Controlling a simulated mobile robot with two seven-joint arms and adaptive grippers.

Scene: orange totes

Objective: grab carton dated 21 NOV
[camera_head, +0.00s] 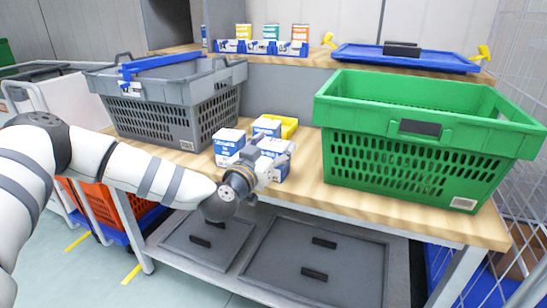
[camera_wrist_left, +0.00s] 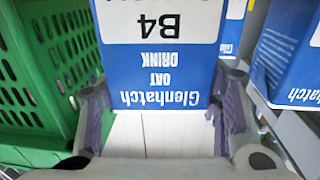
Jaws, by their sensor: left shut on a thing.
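Several blue-and-white cartons stand close together on the wooden bench in the head view, among them a left one (camera_head: 228,145) and a rear one (camera_head: 266,127). My left gripper (camera_head: 262,163) is at the front right carton (camera_head: 275,146) and partly covers it. In the left wrist view, my left gripper (camera_wrist_left: 162,112) is shut on a carton (camera_wrist_left: 165,75) with a finger at each side. Its upside-down label reads "Glenhatch OAT DRINK" and "B4". No date is readable on any carton. Other cartons show at the right of the wrist view (camera_wrist_left: 290,65). My right gripper is not in view.
A green crate (camera_head: 420,128) stands to the right of the cartons, a grey crate (camera_head: 170,125) to their left. A blue tray (camera_head: 405,60) lies on the back shelf. Bare bench (camera_head: 310,190) shows in front of the green crate.

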